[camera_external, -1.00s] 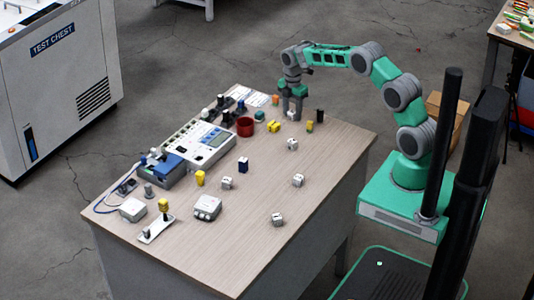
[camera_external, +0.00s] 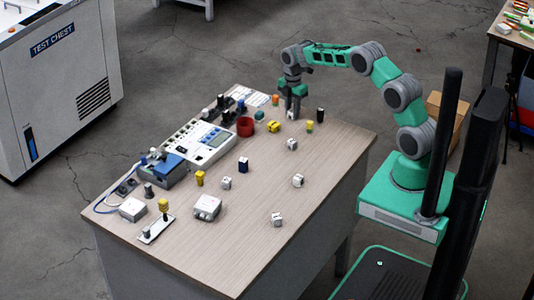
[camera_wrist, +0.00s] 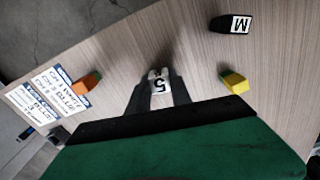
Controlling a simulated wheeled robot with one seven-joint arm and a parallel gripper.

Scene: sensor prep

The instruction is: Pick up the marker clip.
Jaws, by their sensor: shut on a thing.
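A small white clip with a black 5 on its face (camera_wrist: 159,84) stands between the fingers of my gripper (camera_wrist: 158,92) in the wrist view. My gripper is shut on it, one finger on each side. In the external view my gripper (camera_external: 292,112) points straight down at the far right part of the table, with a bit of the white clip (camera_external: 291,115) showing between its fingers. The clip is at or very near the tabletop; I cannot tell whether it touches.
A black block marked M (camera_wrist: 236,23), a yellow block (camera_wrist: 235,82) and an orange block (camera_wrist: 87,83) stand close around my gripper. Printed cards (camera_wrist: 42,100) lie to the left. A red cup (camera_external: 245,127) and a white instrument (camera_external: 205,142) are farther left.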

